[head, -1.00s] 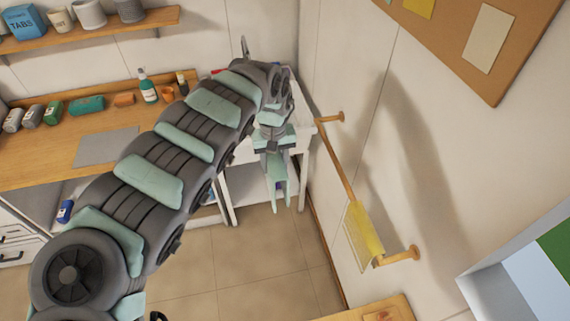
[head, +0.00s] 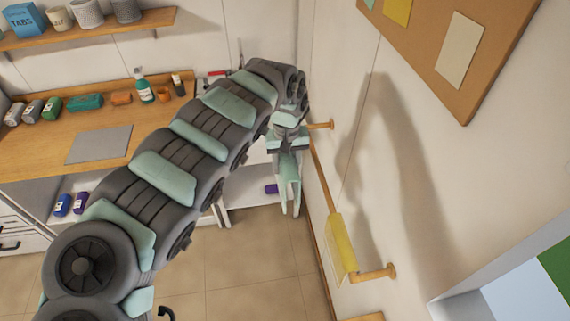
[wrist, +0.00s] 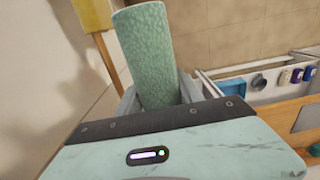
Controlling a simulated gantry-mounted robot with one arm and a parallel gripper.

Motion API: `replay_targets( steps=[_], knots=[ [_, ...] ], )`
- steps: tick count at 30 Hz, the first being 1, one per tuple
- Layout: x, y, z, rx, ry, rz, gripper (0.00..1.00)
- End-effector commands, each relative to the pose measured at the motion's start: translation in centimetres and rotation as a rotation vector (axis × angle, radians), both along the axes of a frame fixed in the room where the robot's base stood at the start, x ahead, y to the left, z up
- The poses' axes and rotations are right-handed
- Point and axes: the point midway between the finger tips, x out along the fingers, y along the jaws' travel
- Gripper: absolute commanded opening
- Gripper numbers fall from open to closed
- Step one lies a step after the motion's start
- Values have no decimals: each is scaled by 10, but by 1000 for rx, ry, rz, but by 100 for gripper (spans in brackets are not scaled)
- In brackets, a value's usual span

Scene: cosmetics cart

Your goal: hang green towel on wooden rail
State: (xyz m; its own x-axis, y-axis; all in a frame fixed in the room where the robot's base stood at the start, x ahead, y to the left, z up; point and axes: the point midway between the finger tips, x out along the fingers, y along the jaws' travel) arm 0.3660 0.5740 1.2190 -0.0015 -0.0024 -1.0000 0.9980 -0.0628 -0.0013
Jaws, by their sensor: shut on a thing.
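My gripper (head: 290,200) points down in the head view, just left of the far half of the wooden rail (head: 322,180). In the wrist view it is shut on the green towel (wrist: 151,50), a textured pale green piece extending out from between the fingers. In the head view the towel is hard to tell from my pale green fingers. The wooden rail runs along the right wall on two pegs; it also shows in the wrist view (wrist: 104,52), left of the towel. The towel appears apart from the rail.
A yellow towel (head: 341,240) hangs on the near end of the rail; it shows in the wrist view too (wrist: 92,14). A wooden counter (head: 60,150) with bottles and a grey mat (head: 99,145) stands left. A corkboard (head: 440,40) hangs above the rail. The floor below is clear.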

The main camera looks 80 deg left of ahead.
Motion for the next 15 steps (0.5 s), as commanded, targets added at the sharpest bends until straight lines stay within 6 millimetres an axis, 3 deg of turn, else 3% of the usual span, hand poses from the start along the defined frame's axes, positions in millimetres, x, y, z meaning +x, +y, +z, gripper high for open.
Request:
replay_targets(
  steps=[15],
  knots=[
    [53, -4, -4, 3, -2, -5, 0]
  ],
)
